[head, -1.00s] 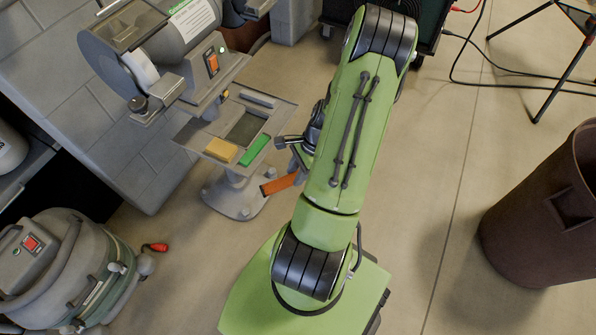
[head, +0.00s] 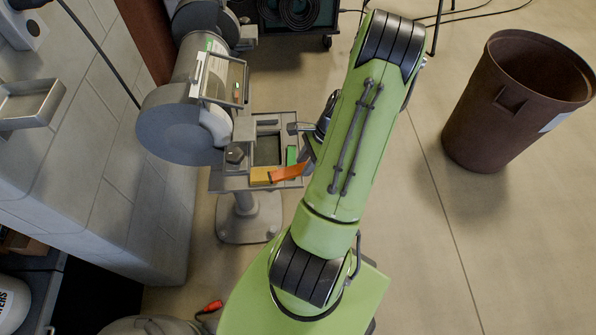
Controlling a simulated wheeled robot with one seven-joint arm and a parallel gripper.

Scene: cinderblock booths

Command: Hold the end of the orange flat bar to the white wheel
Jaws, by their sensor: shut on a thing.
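The orange flat bar (head: 288,172) sticks out to the left from my gripper (head: 308,152), which is shut on it. The fingers are largely hidden behind my green arm. The bar's free end overlaps the yellow block on the grinder's tray in the picture; I cannot tell whether it touches. The white wheel (head: 216,127) sits in the round grey guard of the bench grinder (head: 170,125), up and left of the bar's free end. A clear gap shows between the bar and the wheel.
The grinder's tray (head: 228,181) on a pedestal (head: 248,222) holds a yellow block (head: 260,175) and a green block (head: 292,155). A block wall (head: 120,190) stands left. A brown bin (head: 515,105) stands right, with open floor between. A red plug (head: 210,306) is low left.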

